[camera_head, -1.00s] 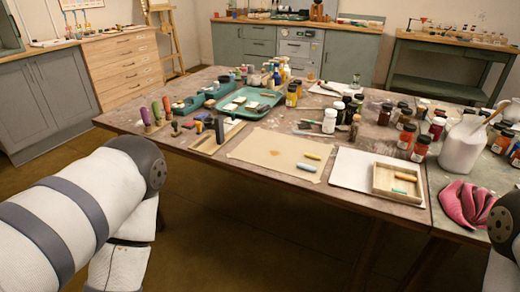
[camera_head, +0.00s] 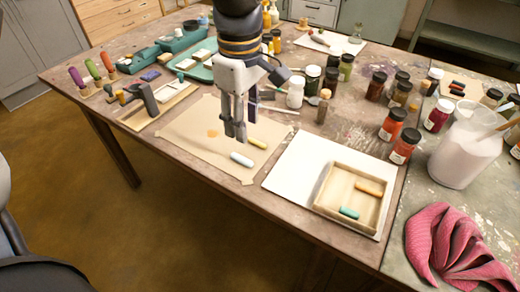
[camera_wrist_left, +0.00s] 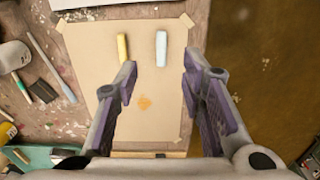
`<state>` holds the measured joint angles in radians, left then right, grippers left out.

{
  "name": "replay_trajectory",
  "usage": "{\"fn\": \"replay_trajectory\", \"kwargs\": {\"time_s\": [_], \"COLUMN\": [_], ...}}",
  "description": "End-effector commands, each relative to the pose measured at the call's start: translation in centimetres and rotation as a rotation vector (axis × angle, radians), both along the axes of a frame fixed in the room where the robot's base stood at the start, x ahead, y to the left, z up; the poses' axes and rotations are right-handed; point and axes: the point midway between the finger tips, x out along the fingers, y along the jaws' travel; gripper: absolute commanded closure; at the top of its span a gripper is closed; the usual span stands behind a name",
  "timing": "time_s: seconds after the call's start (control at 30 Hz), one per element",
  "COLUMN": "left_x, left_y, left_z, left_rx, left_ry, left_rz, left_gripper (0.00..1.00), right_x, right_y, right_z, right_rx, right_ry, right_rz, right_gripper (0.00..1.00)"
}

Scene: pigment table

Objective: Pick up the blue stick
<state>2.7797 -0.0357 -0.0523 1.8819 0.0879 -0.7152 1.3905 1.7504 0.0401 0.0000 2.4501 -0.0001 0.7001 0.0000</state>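A pale blue stick (camera_head: 241,160) lies on the tan paper sheet (camera_head: 190,140), beside a yellow stick (camera_head: 257,144). In the left wrist view the blue stick (camera_wrist_left: 161,48) lies ahead, between the lines of the fingers, with the yellow stick (camera_wrist_left: 123,48) to its left, near the left fingertip. My left gripper (camera_head: 239,127) points down over the paper near both sticks. In the left wrist view its fingers (camera_wrist_left: 160,70) are apart with nothing between them; it is open. My right gripper is not in view.
A wooden tray (camera_head: 318,196) on a white sheet (camera_head: 280,178) holds a teal stick (camera_head: 349,213) and an orange stick (camera_head: 370,188). Several jars stand behind and to the right. A pink cloth (camera_head: 450,245) lies at the right. The paper's left part is clear.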

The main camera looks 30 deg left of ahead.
Motion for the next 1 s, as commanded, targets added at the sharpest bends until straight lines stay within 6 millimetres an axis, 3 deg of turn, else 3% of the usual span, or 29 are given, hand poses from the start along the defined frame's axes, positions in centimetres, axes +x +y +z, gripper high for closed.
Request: {"fn": "replay_trajectory", "kwargs": {"time_s": [0.03, 0.1, 0.27, 0.5, 0.77, 0.8, 0.97, 1.0], "left_x": [-0.1, -0.1, 0.0, 0.2, 0.3, 0.3, 0.3, 0.3], "left_y": [0.0, 0.0, 0.1, 0.6, 0.6, 0.6, 0.6, 0.6], "left_z": [-1.9, -3.5, -5.5, -9.9, -10.3, -10.3, -10.3, -10.3], "left_rx": [-0.001, -0.001, -0.001, -0.001, -0.001, -0.001, -0.001, -0.001], "left_ry": [0.017, 0.017, 0.011, 0.012, 0.003, 0.003, 0.003, 0.003], "left_rz": [0.000, -0.002, -0.003, -0.003, -0.005, -0.005, -0.005, -0.005], "left_gripper": [0.63, 0.63, 0.63, 0.63, 0.63, 0.65, 0.97, 0.97], "right_x": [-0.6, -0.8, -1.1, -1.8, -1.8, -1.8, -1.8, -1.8], "right_y": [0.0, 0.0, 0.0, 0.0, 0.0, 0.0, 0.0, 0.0], "right_z": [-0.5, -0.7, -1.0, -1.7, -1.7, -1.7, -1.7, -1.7], "right_rx": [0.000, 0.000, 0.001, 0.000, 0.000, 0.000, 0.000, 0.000], "right_ry": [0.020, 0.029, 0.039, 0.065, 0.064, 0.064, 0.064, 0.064], "right_rz": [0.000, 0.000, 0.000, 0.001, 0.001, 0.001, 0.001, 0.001], "right_gripper": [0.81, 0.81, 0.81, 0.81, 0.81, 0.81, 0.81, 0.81]}}
